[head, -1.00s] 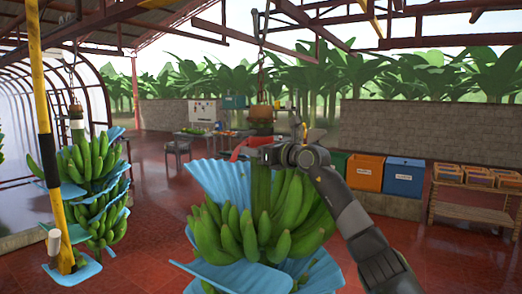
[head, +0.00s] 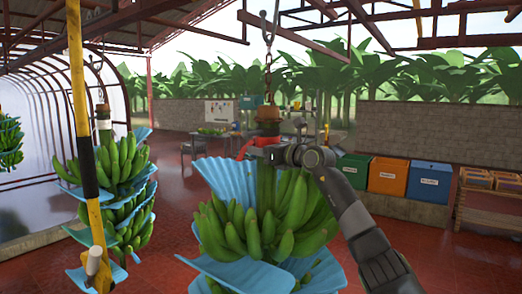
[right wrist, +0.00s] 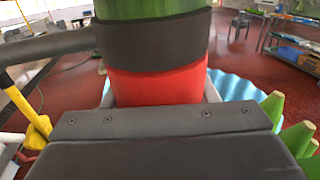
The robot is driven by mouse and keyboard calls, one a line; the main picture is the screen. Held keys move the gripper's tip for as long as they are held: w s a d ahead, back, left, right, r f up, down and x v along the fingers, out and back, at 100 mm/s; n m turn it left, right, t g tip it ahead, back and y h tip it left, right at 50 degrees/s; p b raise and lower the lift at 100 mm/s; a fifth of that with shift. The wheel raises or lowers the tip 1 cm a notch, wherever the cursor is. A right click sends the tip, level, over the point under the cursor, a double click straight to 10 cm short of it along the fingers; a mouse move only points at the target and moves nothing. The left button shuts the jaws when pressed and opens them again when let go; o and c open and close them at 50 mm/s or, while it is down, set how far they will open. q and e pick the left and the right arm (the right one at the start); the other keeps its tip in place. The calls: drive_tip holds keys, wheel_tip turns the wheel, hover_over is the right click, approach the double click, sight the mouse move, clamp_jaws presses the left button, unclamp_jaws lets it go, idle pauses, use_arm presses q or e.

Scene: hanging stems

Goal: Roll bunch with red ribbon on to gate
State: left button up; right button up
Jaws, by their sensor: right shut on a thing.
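The near banana bunch (head: 275,215) hangs upright from a chain and hook, with blue sheets between its hands. The red ribbon (head: 246,147) is around the stem at its top; it also shows in the right wrist view (right wrist: 155,88) below a dark band on the green stem. My right gripper (head: 266,153) is shut on this stem at the ribbon, its arm coming from the lower right. A yellow and black post (head: 86,130) stands at left; I cannot tell whether it is the gate. My left gripper is out of view.
Another bunch (head: 118,165) with blue sheets hangs just behind the post, and a further one (head: 9,140) at the far left. Green, orange and blue bins (head: 428,181) and a crate shelf stand at right. Red floor is open between.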

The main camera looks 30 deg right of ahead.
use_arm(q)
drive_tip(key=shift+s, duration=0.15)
use_arm(e)
drive_tip(key=shift+d+f, duration=0.1)
drive_tip(key=shift+f, duration=0.15)
drive_tip(key=shift+s+d+r, duration=0.1)
drive_tip(key=shift+s, duration=0.2)
drive_tip(key=o, duration=1.3)
drive_tip(key=shift+w, duration=0.2)
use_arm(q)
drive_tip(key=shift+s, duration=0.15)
use_arm(e)
drive_tip(key=shift+o, duration=0.2)
drive_tip(key=shift+s+r, duration=0.1)
